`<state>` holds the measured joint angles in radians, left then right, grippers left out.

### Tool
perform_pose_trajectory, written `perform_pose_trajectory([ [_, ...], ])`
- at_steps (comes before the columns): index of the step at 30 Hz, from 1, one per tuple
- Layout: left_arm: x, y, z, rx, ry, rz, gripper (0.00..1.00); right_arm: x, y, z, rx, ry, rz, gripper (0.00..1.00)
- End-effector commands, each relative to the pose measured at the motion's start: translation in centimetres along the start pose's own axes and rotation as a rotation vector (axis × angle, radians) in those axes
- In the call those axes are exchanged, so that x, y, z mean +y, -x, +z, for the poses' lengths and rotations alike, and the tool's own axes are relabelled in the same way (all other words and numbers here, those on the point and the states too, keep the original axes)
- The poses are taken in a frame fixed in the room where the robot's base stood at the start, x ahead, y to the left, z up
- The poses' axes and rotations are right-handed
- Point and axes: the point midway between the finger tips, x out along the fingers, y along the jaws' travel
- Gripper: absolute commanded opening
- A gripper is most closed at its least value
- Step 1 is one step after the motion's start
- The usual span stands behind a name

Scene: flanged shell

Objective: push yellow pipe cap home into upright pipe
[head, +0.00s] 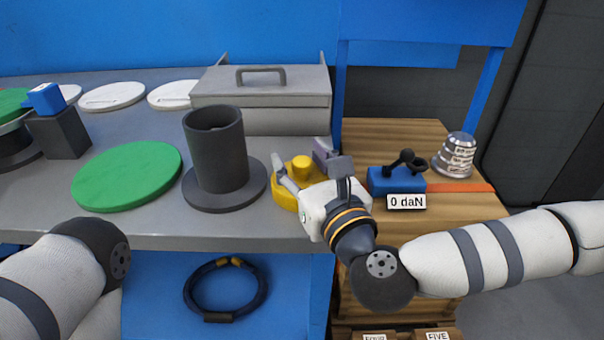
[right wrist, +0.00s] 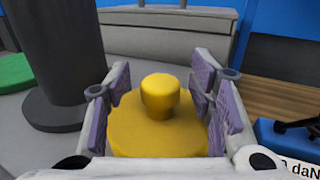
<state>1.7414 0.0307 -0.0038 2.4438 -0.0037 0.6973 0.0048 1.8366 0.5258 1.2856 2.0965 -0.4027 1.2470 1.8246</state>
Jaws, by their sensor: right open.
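The yellow pipe cap (head: 285,193), a disc with a round knob, lies on the grey bench right of the pipe. It also shows in the right wrist view (right wrist: 158,128). The dark grey upright pipe (head: 217,152) stands on a round flange, its top open and empty; its side and flange show at the left of the right wrist view (right wrist: 60,60). My right gripper (head: 308,170) is open, its purple-padded fingers on either side of the cap's knob, apart from it. Whether the fingers touch the disc I cannot tell. My left arm enters at lower left; its gripper is out of view.
A green disc (head: 127,175) lies left of the pipe. A grey toolbox (head: 262,97) stands behind. A blue block labelled 0 daN (head: 385,181) and a silver weight (head: 455,155) sit on the wooden surface at right. Bench space in front of the pipe is narrow.

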Motion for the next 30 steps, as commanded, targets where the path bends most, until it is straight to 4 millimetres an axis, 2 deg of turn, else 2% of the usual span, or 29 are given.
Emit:
perform_pose_trajectory([
  [1, 0.0, 0.0, 0.0, 0.000, 0.000, 0.000, 0.00, 0.0, 0.0, 0.0, 0.000, 0.000, 0.000, 0.49],
  [2, 0.0, 0.0, 0.0, 0.000, 0.000, 0.000, 0.00, 0.0, 0.0, 0.0, 0.000, 0.000, 0.000, 0.45],
  [8, 0.0, 0.0, 0.0, 0.000, 0.000, 0.000, 0.00, 0.0, 0.0, 0.0, 0.000, 0.001, -0.001, 0.00],
  [17, 0.0, 0.0, 0.0, 0.000, 0.000, 0.000, 0.00, 0.0, 0.1, 0.1, 0.000, 0.001, -0.001, 0.00],
  [20, 0.0, 0.2, 0.0, 0.003, 0.000, 0.000, 0.00, -0.1, 0.0, 0.8, -0.002, 0.002, -0.001, 0.00],
  [24, 0.0, 0.8, -0.2, 0.015, 0.000, 0.001, 0.00, 0.0, 0.1, 3.8, -0.007, 0.002, 0.000, 0.00],
  [26, 0.0, 1.1, -0.3, 0.023, 0.001, 0.001, 0.00, 1.1, 1.1, 5.2, -0.007, 0.000, 0.005, 0.00],
  [30, 0.0, 2.4, -0.6, 0.048, 0.001, 0.002, 0.00, 3.6, 3.7, 9.6, -0.011, 0.002, 0.008, 0.00],
])
